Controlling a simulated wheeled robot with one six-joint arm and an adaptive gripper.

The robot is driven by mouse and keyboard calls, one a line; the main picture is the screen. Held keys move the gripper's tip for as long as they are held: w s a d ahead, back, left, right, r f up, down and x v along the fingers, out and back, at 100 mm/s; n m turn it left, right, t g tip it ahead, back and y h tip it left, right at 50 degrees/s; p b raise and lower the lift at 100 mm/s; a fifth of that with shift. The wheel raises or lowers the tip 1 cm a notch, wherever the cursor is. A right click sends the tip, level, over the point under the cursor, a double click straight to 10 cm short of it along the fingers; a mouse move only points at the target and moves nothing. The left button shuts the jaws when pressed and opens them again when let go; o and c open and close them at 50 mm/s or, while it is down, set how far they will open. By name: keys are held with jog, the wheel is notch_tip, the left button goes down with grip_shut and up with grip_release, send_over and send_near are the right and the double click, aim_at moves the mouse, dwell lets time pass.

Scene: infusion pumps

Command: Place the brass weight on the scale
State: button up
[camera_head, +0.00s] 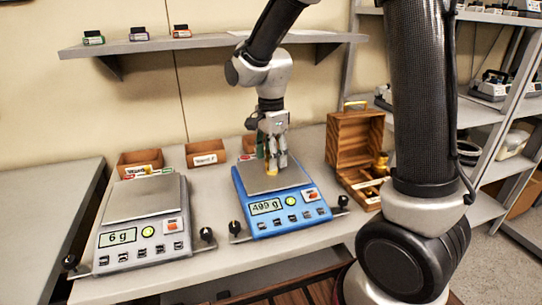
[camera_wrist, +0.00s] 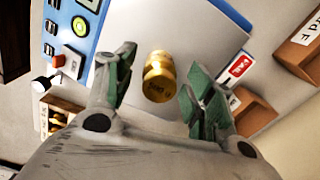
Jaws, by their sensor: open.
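The brass weight (camera_wrist: 158,78) stands on the metal plate of the blue scale (camera_head: 283,211). In the head view only a small part of the weight (camera_head: 271,172) shows below my gripper (camera_head: 275,163). The blue scale's display reads 499 g. In the wrist view my gripper (camera_wrist: 155,95) is open, its green-padded fingers apart on both sides of the weight with gaps to it. The plate (camera_wrist: 190,30) is bare around the weight. A second, grey scale (camera_head: 142,232) stands to the left, its plate empty and its display reading 6 g.
An open wooden case (camera_head: 354,140) with brass weights stands right of the blue scale. Small brown bins (camera_head: 206,154) stand behind the scales. A wall shelf (camera_head: 205,42) with small boxes hangs above. Free table lies between the scales.

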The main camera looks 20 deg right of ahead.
notch_tip(320, 180, up, 11)
jog(key=s+d+r+n+t, duration=0.1)
jog(key=s+d+n+t, duration=0.1)
jog(key=s+d+n, duration=0.5)
jog(key=s+d+r+n+t, duration=0.2)
jog(key=s+d+n, duration=0.6)
jog(key=s, duration=0.5)
jog(key=shift+s, duration=0.35)
